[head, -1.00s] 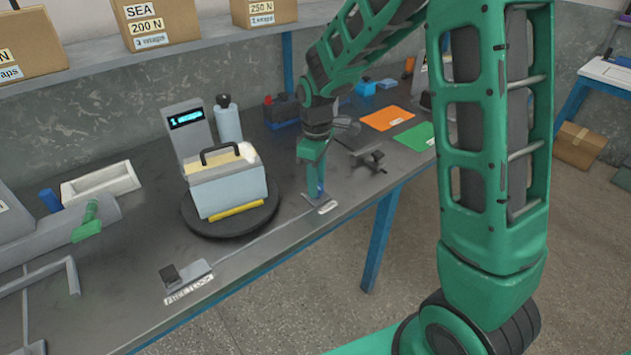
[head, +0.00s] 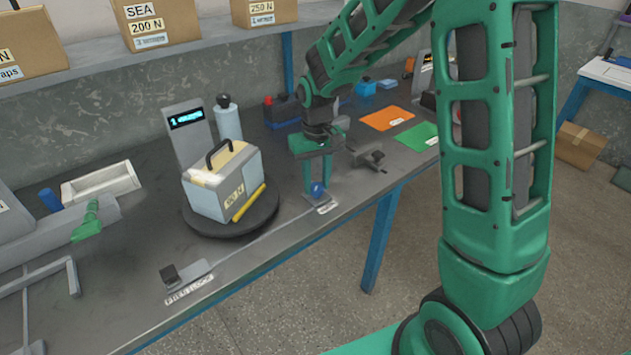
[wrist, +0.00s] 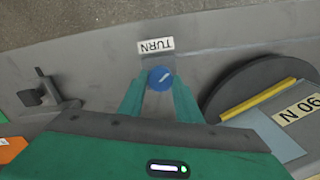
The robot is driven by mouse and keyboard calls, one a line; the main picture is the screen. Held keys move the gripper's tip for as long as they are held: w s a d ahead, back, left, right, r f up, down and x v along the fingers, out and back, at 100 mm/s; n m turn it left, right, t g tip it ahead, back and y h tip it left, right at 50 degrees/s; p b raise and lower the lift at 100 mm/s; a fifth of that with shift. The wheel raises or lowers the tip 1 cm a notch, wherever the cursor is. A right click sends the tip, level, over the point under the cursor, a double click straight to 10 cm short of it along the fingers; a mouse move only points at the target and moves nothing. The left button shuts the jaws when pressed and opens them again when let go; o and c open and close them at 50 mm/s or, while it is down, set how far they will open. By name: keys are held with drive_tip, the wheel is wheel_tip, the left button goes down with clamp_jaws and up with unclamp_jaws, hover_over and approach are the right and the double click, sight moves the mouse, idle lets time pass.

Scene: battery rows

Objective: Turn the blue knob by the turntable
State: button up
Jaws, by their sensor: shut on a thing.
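The blue knob (head: 317,188) sits at the table's front edge, right of the turntable, beside a small white label. In the wrist view the knob (wrist: 160,78) shows a pale pointer line, and the label above it reads TURN. My gripper (wrist: 160,88) comes down over the knob with a finger on each side, shut on it. The round dark turntable (head: 262,222) carries a grey battery case (head: 208,200) with a black handle, a yellow strip and a label. The case stands at an angle to the table edge. The fingertip contact is small in the head view.
A display (head: 187,120) and a grey bottle (head: 227,118) stand behind the turntable. A dark clamp-like fixture (head: 370,158) is right of my gripper. A small lever block (head: 186,275) sits at the front left. Orange (head: 387,118) and green (head: 417,136) sheets lie at the right.

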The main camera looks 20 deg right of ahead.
sight(317, 185)
drive_tip(key=shift+w+r+m, duration=0.1)
drive_tip(key=shift+w+m, duration=0.05)
drive_tip(key=shift+m, duration=0.55)
drive_tip(key=o, duration=1.1)
drive_tip(key=shift+c, duration=0.2)
wheel_tip(317, 185, up, 11)
drive_tip(key=shift+f, duration=0.2)
